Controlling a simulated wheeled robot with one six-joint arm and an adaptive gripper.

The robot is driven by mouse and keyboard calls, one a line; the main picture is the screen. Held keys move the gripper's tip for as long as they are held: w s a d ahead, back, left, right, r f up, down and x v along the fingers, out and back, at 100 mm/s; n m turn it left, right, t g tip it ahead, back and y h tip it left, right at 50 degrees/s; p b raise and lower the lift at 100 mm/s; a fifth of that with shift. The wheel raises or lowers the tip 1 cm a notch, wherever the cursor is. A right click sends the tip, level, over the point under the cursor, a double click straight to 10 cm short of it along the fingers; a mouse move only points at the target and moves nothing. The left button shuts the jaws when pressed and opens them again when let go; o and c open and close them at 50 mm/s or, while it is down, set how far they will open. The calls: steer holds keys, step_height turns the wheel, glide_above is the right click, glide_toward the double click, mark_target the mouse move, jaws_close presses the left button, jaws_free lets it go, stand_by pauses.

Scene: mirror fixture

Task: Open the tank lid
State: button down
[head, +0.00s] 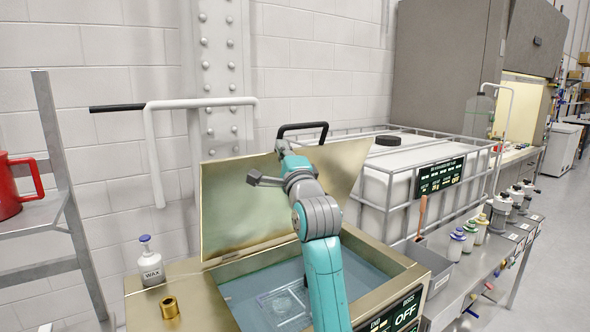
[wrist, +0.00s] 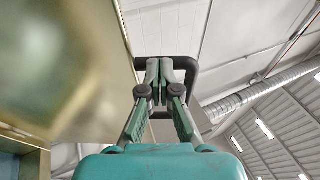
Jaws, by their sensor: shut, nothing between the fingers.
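The tank (head: 372,298) is a brass-coloured box with bluish liquid inside, where a clear flat object lies below the surface. Its brass lid (head: 230,212) stands steeply raised at the back, leaving the top uncovered. A black loop handle (head: 303,127) is at the lid's upper edge. My gripper (head: 281,146) is up at that edge, just below the handle and partly hidden by my arm. In the wrist view the fingers (wrist: 160,66) are together and empty, with the handle (wrist: 191,72) framing their tips. I cannot tell whether they touch it. The lid (wrist: 65,55) fills the left side there.
A white pipe (head: 200,103) with a black end runs along the wall behind the lid. A wax bottle (head: 150,262) and a brass nut (head: 169,307) sit left of the opening. A caged white container (head: 400,165) stands right.

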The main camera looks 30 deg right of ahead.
steer(key=w+r+n+g+y, duration=0.1)
steer(key=w+r+g, duration=0.3)
steer(key=w, duration=0.9)
steer(key=shift+w+a+r, duration=0.15)
steer(key=shift+w+a, duration=0.1)
steer(key=shift+a, duration=0.05)
